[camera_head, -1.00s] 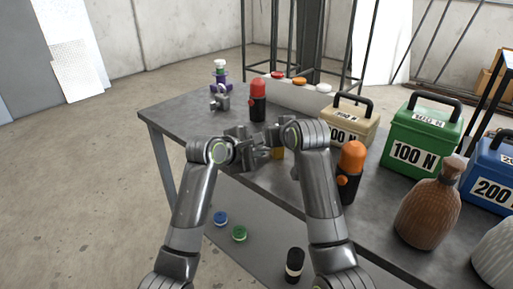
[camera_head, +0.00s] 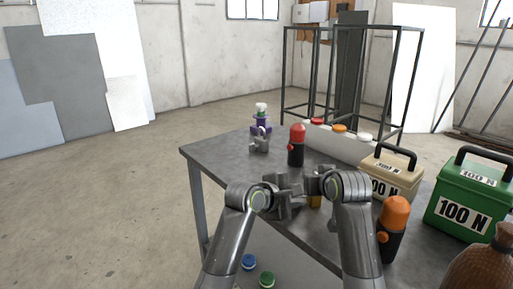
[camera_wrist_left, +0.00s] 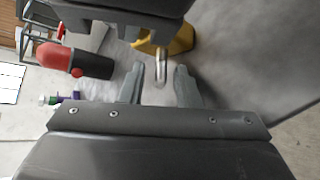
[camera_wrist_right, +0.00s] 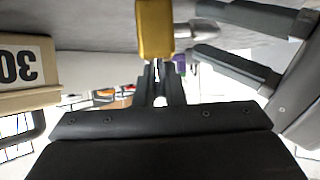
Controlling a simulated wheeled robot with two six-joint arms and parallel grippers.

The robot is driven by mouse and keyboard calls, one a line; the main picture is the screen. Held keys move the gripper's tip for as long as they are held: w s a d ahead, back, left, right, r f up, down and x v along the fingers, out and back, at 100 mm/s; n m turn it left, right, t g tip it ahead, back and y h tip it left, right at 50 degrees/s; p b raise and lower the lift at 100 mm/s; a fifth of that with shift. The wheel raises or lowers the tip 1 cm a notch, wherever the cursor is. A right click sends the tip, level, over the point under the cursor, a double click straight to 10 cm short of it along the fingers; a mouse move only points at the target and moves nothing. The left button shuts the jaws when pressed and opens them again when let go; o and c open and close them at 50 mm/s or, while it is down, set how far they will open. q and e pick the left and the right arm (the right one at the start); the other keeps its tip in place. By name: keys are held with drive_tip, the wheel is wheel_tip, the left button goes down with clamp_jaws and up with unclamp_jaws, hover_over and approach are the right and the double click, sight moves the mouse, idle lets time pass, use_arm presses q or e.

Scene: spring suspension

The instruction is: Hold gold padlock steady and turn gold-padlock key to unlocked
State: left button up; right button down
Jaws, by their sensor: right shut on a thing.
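The gold padlock (camera_head: 315,202) is mostly hidden behind my grippers in the head view. Its gold body (camera_wrist_right: 155,28) and silver shackle (camera_wrist_right: 187,29) show in the right wrist view. My left gripper (camera_wrist_left: 160,84) is open, and its fingers stand on either side of the shackle's end (camera_wrist_left: 160,76), with gaps showing. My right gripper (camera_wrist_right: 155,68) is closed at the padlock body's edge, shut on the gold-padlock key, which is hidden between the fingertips. The key's turn angle cannot be seen.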

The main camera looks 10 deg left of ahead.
use_arm(q)
drive_tip(key=n+g, duration=0.2)
drive_tip(key=g, duration=0.1)
drive_tip(key=shift+w+a+r, duration=0.15)
drive_tip(key=shift+w+r, duration=0.05)
drive_tip(key=shift+w, duration=0.1)
drive_tip(key=a+v, duration=0.1)
drive_tip(key=v, duration=1.1)
drive_tip(key=w+a+r+t+y, duration=0.4)
drive_tip(key=a+r+t, duration=0.2)
drive_tip(key=r+t, duration=0.1)
drive_tip(key=w+a+r+n+t+y, duration=0.1)
drive_tip(key=w+a+r+t+y, duration=0.3)
drive_tip(key=a+r+t, duration=0.3)
drive_tip(key=shift+r+n, duration=0.3)
drive_tip(key=shift+r, duration=0.1)
drive_tip(key=shift+w, duration=0.1)
